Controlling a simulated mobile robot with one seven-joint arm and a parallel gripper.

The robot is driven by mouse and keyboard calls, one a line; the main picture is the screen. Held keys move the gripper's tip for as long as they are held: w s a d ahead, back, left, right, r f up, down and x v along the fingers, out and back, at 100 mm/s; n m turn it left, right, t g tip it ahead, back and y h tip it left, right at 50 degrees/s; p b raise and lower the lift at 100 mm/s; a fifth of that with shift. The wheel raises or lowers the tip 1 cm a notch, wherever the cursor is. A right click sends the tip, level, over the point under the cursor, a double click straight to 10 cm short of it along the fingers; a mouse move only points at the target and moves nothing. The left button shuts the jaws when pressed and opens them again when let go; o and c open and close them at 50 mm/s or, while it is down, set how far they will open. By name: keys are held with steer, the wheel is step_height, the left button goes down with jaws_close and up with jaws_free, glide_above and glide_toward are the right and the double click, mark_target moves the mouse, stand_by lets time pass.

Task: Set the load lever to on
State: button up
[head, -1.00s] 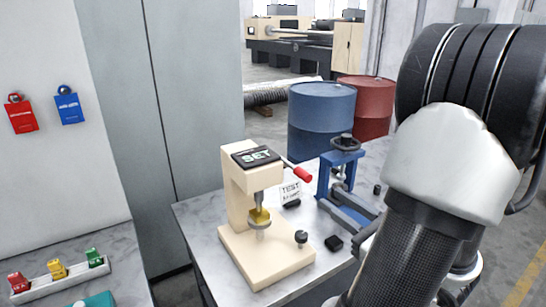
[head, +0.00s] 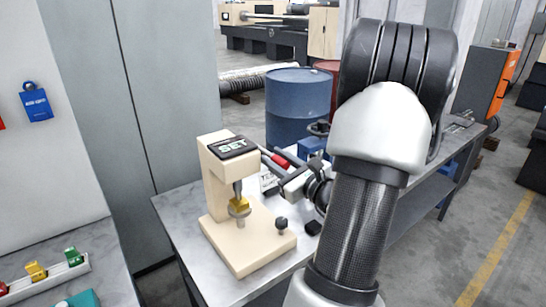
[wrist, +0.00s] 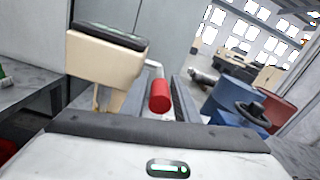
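The cream press (head: 213,190) stands on the bench, with a dark display reading SET on its top. Its lever has a red handle (head: 275,161) sticking out to the right. I take this as the load lever. In the wrist view the red handle (wrist: 160,97) lies ahead on a pale rod from the press (wrist: 98,68). My gripper (head: 272,163) is beside the press at the handle. Its fingers look open, one on each side of the handle. The handle's contact with the fingers cannot be told. My arm hides part of the bench.
A black knob (head: 281,222) stands on the press base. The blue vise-like device (head: 312,147) is behind my gripper, partly hidden. A blue barrel (head: 297,108) and a red barrel (head: 329,70) stand beyond the bench. A grey cabinet (head: 165,80) is at the left.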

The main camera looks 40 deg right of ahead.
steer(key=shift+w, duration=0.55)
jaws_close()
